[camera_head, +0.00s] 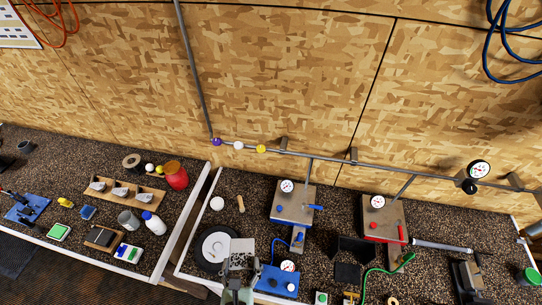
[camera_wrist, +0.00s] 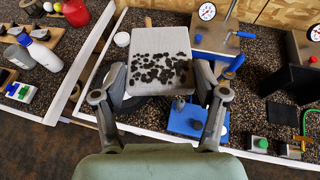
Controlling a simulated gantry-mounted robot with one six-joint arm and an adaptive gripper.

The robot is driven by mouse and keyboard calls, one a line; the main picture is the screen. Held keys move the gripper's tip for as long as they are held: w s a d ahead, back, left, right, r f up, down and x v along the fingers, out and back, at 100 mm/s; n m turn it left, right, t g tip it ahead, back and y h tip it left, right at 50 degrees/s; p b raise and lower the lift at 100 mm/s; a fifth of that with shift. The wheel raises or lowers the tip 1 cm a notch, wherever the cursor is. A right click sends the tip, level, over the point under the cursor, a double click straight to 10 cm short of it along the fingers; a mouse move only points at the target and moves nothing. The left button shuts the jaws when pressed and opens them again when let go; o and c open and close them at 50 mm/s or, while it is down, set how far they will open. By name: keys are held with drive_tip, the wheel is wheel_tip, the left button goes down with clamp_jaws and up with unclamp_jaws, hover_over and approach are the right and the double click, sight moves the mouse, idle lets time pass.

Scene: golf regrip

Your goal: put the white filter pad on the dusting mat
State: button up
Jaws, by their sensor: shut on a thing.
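A white square pad with dark specks on its face (camera_wrist: 160,67), which looks like the white filter pad, is between the fingers of my gripper (camera_wrist: 160,88). In the head view the pad (camera_head: 241,248) shows just above my gripper (camera_head: 239,272), over the right part of a dark round dish with a white disc (camera_head: 212,247). My gripper is shut on the pad. In the wrist view the pad hides most of that dish. A small flat black square (camera_head: 347,272) lies right of the pad; I cannot tell whether it is the dusting mat.
A blue box with a gauge (camera_head: 277,281) stands close right of my gripper. A black open bin (camera_head: 353,248) and two gauge panels stand farther right. A white round piece (camera_head: 217,203) lies behind the dish. A white-edged gap separates the left counter.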

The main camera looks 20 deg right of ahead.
drive_tip(key=s+d+f+m+g+y+b, duration=0.25)
drive_tip(key=d+m+g, duration=0.35)
drive_tip(key=d+m, duration=0.85)
drive_tip(key=s+d+f+m+g+y+b, duration=0.25)
drive_tip(key=d+m+g, duration=0.35)
drive_tip(key=d+m, duration=0.85)
drive_tip(key=s+d+r+m+t+h+b, duration=0.2)
drive_tip(key=s+d+m, duration=0.4)
drive_tip(key=m, duration=0.4)
drive_tip(key=shift+s+d+r+t+h, duration=0.4)
drive_tip(key=shift+d+r+t+h, duration=0.1)
drive_tip(key=shift+d+r+t, duration=0.15)
wheel_tip(320, 180, down, 20)
drive_tip(key=shift+a+f+b, duration=0.1)
drive_tip(key=shift+a+b, duration=0.05)
drive_tip(key=shift+b, duration=0.45)
drive_tip(key=shift+c, duration=0.4)
drive_tip(key=o, duration=1)
